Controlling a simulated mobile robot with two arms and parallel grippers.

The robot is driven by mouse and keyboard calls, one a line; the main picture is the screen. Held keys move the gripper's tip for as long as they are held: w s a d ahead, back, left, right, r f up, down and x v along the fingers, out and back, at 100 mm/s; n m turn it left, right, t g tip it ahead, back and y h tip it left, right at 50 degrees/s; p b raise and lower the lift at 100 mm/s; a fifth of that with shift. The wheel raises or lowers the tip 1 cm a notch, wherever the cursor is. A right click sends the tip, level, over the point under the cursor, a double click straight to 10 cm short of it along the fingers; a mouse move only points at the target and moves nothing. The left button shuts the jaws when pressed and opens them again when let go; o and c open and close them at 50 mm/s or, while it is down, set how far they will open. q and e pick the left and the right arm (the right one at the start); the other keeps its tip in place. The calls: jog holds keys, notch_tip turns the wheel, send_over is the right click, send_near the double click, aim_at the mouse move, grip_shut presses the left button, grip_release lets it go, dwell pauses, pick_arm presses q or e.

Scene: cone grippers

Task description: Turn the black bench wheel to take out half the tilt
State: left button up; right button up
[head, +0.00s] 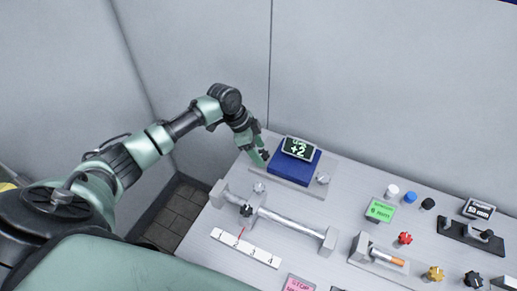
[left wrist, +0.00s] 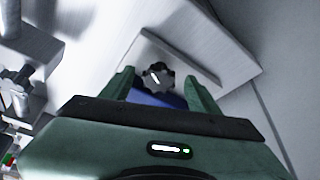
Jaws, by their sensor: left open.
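A dark scalloped wheel with a pale mark on its face (left wrist: 158,76) shows in the left wrist view, between and just beyond my finger tips. My left gripper (left wrist: 161,92) is open, with one finger on each side of the wheel; I cannot tell whether they touch it. In the head view, my left gripper (head: 261,158) is at the left side of a blue block (head: 289,174), and the wheel there is mostly hidden or too small to make out. A dark display (head: 299,148) on the block reads +2. My right gripper is not in view.
Grey knobs (head: 259,187) and (head: 323,178) sit near the block on its base plate. A metal rail with a black knob (head: 246,210) and a white numbered scale (head: 245,248) lie in front. Several coloured knobs and displays fill the right. A wall stands behind.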

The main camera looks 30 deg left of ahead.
pick_arm(q)
jog(key=shift+s, duration=0.1)
grip_shut()
jog(key=m+g+b, duration=0.1)
jog(key=m+b, duration=0.3)
jog(key=m, duration=0.1)
jog(key=shift+w+f+g+h, duration=0.1)
jog(key=shift+w+g+h, duration=0.3)
jog(key=m+g+b, duration=0.1)
jog(key=m+b, duration=0.1)
jog(key=m, duration=0.1)
jog(key=shift+w, duration=0.15)
jog(key=shift+m+g+b, duration=0.4)
jog(key=shift+m+b, duration=0.05)
jog(key=shift+m, duration=0.35)
